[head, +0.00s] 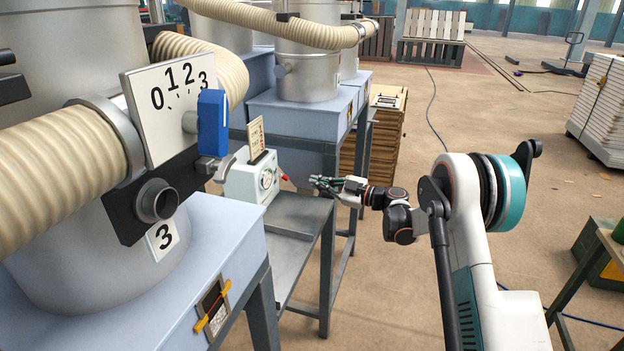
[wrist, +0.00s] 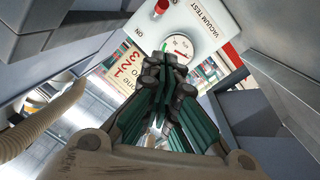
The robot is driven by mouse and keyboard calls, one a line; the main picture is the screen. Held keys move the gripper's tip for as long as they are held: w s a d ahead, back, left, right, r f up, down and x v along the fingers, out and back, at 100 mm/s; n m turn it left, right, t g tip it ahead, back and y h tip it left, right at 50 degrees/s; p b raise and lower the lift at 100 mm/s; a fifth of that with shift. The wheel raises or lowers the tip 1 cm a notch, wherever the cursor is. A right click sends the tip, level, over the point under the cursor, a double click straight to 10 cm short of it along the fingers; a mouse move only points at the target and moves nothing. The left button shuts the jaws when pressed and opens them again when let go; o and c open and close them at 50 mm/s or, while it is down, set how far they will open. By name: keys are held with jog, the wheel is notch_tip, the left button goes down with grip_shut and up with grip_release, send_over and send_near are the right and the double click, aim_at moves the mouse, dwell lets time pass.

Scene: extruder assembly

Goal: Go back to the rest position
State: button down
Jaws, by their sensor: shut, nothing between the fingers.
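My gripper (head: 328,184) is in the middle of the head view, at the end of my white and teal arm. It is shut and empty, and its fingers point left toward the white vacuum test box (head: 252,178). In the wrist view my gripper (wrist: 168,68) has its green-padded fingers together. Behind them the vacuum test box (wrist: 200,22) shows a round gauge and a red knob (wrist: 161,6). Whether the fingertips touch the box cannot be told from the wrist view; in the head view a gap shows between them.
The box stands on a grey metal table (head: 302,212). A blue handle (head: 213,123) on a 0-1-2-3 dial plate (head: 168,88) and a ribbed hose (head: 55,180) are at left. Stacked wooden boards (head: 385,135) stand behind. Open floor lies behind and right of my arm.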

dwell(0.3)
jog(key=s+d+r+m+h+b, duration=0.1)
jog(key=s+r+m+h, duration=0.25)
jog(key=s, duration=0.35)
jog(key=s+d+r+m+g+h, duration=0.1)
jog(key=s+r+m+h, duration=0.2)
jog(key=s, duration=0.4)
jog(key=s+d+r+m+h+b, duration=0.1)
jog(key=s+r+m, duration=0.2)
jog(key=s+r, duration=0.25)
jog(key=s+d+f+m+h, duration=0.2)
jog(key=s+d+m, duration=0.1)
jog(key=s, duration=0.7)
jog(key=s+d+f+m+h, duration=0.2)
jog(key=s+d, duration=0.3)
jog(key=s, duration=0.5)
jog(key=s+d+f+m+h, duration=0.2)
jog(key=s+d+m+h, duration=0.2)
jog(key=s, duration=0.6)
jog(key=shift+s+d+f+b, duration=0.25)
jog(key=shift+d+f+b, duration=0.05)
jog(key=shift+d+b, duration=0.15)
jog(key=shift+m, duration=0.25)
